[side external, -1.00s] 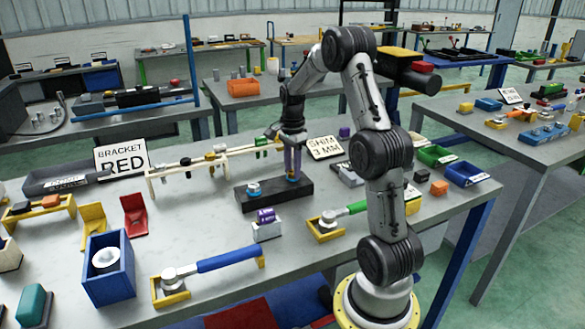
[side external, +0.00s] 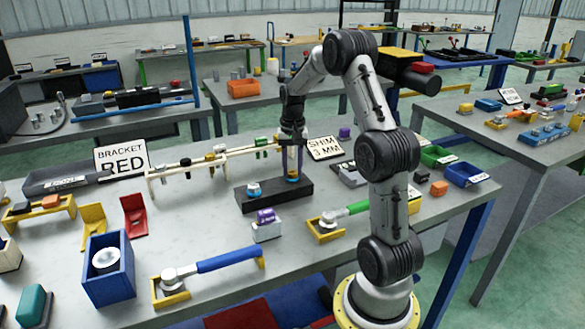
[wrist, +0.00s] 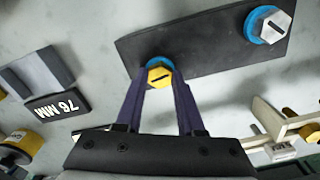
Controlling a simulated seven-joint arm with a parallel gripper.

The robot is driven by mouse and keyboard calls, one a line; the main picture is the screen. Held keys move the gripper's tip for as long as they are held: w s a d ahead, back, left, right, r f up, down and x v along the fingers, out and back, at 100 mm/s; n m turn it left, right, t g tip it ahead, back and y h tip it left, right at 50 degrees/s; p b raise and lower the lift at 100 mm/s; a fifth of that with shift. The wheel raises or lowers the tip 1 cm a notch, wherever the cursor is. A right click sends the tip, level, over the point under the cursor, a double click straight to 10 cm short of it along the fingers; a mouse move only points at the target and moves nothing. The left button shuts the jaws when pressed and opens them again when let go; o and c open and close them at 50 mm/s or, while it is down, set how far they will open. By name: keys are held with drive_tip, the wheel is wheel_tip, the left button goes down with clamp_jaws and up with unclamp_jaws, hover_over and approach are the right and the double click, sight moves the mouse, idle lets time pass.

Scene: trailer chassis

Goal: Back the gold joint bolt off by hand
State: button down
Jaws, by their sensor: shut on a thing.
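The gold joint bolt (wrist: 160,77) has a slotted hex head and sits in a blue ring at one end of a dark chassis bar (wrist: 215,48). It also shows low between my fingers in the side view (side external: 292,179). My gripper (wrist: 160,88) points down over that end, its purple fingers shut on the bolt head from both sides. A silver slotted bolt (wrist: 272,26) with a blue ring sits at the bar's other end, apart from my gripper. The bar (side external: 272,197) lies flat on the grey bench.
A cream rail (side external: 205,162) with coloured clips stands left of my gripper. A purple part on a white block (side external: 267,228) and a green-handled wrench (side external: 345,215) lie in front.

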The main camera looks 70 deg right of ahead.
drive_tip(key=n, duration=0.6)
drive_tip(key=shift+a+f, duration=0.1)
drive_tip(key=shift+f, duration=0.2)
drive_tip(key=n, duration=0.6)
drive_tip(key=shift+s+n, duration=0.15)
drive_tip(key=shift+n, duration=0.15)
drive_tip(key=n, duration=0.6)
drive_tip(key=shift+n, duration=0.3)
drive_tip(key=n, duration=0.6)
drive_tip(key=shift+n, duration=0.4)
drive_tip(key=c, duration=0.5)
unclamp_jaws()
drive_tip(key=shift+r, duration=0.15)
